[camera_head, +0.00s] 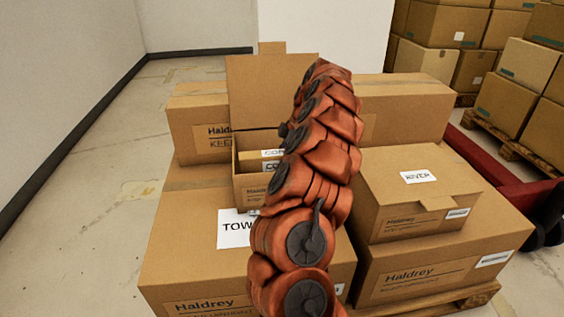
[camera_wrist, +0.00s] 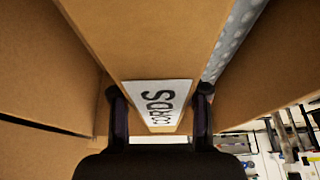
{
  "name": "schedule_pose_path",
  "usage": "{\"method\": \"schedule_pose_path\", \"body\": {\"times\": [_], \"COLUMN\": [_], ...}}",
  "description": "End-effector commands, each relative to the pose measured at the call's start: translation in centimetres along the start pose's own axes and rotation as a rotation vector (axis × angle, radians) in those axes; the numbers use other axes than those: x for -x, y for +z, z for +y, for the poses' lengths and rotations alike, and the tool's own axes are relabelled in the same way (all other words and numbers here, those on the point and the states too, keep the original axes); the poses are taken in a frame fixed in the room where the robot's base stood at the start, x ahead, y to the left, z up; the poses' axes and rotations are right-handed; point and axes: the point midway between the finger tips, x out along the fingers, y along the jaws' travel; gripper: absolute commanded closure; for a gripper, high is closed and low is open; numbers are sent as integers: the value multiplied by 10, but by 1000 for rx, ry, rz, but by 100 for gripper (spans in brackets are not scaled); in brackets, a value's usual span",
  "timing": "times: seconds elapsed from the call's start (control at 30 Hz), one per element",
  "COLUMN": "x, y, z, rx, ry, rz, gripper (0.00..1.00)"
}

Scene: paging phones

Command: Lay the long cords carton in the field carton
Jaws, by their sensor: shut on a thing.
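In the wrist view my gripper (camera_wrist: 160,95) is shut on a long brown carton (camera_wrist: 150,45) with a white label reading CORDS, one finger on each side. I cannot tell which of these belongs to the held carton. No label reading FIELD is legible, so I cannot confirm the open carton's name.
A closed box labelled "TOW" (camera_head: 190,240) stands in front and a closed RIVER carton (camera_head: 410,185) sits on a large box at right. Brown walls flank the held carton in the wrist view, with bubble wrap (camera_wrist: 235,35) at its right. Stacked boxes (camera_head: 500,60) fill the back right.

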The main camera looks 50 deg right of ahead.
Motion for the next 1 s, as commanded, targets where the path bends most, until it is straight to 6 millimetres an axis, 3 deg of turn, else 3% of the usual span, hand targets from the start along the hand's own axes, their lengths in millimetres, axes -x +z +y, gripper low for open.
{"method": "schedule_pose_path", "body": {"times": [0.73,0.77,1.0], "x": [-10,-11,-10], "y": [4,4,4], "z": [-1,-1,0], "rx": [0,0,0], "ry": [-2,-2,-2], "rz": [1,1,1], "gripper": [100,52,30]}}
